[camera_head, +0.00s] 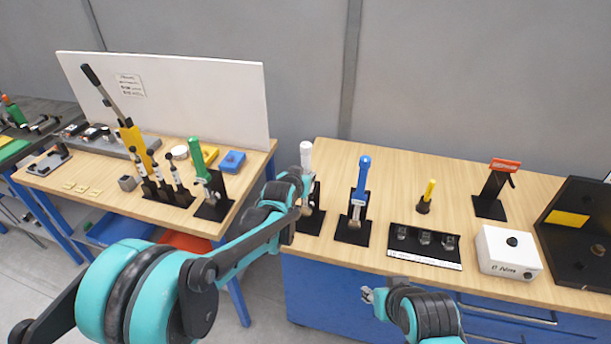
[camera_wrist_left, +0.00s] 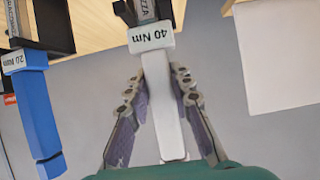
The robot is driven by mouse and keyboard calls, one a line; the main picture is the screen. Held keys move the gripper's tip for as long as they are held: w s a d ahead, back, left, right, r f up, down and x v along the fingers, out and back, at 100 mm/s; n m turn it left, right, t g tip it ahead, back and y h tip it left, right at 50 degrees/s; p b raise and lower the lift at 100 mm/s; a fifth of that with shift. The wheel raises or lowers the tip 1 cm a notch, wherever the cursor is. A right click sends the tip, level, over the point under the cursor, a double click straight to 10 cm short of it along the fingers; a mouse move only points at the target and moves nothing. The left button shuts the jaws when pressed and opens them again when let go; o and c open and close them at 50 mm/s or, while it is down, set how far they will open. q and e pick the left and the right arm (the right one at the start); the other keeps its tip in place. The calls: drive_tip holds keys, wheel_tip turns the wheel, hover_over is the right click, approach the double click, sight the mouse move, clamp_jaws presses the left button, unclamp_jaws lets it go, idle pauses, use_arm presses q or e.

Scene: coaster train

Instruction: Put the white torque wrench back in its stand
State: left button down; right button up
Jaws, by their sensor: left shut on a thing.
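The white torque wrench (camera_head: 306,154) stands upright, handle up, at its black stand (camera_head: 312,222) on the right table's left end. In the left wrist view its white handle (camera_wrist_left: 160,95) carries a "40 Nm" label. Its grey shaft (camera_wrist_left: 145,10) shows between the black prongs of the stand (camera_wrist_left: 125,12); how deep it sits is hidden. My left gripper (camera_wrist_left: 162,108) is shut on the white handle, a finger on each side. In the head view my left arm partly covers wrench and stand. My right gripper (camera_head: 367,295) is low before the table's front edge, away from the wrench; its jaws are unclear.
A blue torque wrench (camera_head: 361,180) stands in its own black stand close to the right, also seen in the left wrist view (camera_wrist_left: 35,105). A green one (camera_head: 196,158) stands on the left table. A yellow screwdriver (camera_head: 427,196) and a white box (camera_head: 508,252) are further right.

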use_arm(q)
drive_tip(key=shift+f+b, duration=0.6)
drive_tip(key=shift+f, duration=0.15)
idle(0.9)
drive_tip(key=c, duration=1.3)
unclamp_jaws()
drive_tip(key=shift+o, duration=0.2)
drive_tip(key=shift+s, duration=0.1)
drive_tip(key=v, duration=1.2)
drive_tip(key=s+a+f+n+g+y+b, duration=0.1)
drive_tip(key=s+a+f, duration=0.2)
drive_tip(key=s+a, duration=0.3)
drive_tip(key=s+a+f+n+g+y+b, duration=0.1)
drive_tip(key=s+a+f, duration=0.3)
drive_tip(key=s, duration=0.8)
drive_tip(key=s+a+f+n+g+y+b, duration=0.1)
drive_tip(key=s+a+f+g, duration=0.1)
drive_tip(key=s+a, duration=0.5)
drive_tip(key=shift+s+a+f+n+g+y, duration=0.35)
drive_tip(key=shift+s+f, duration=0.5)
drive_tip(key=shift+s, duration=0.35)
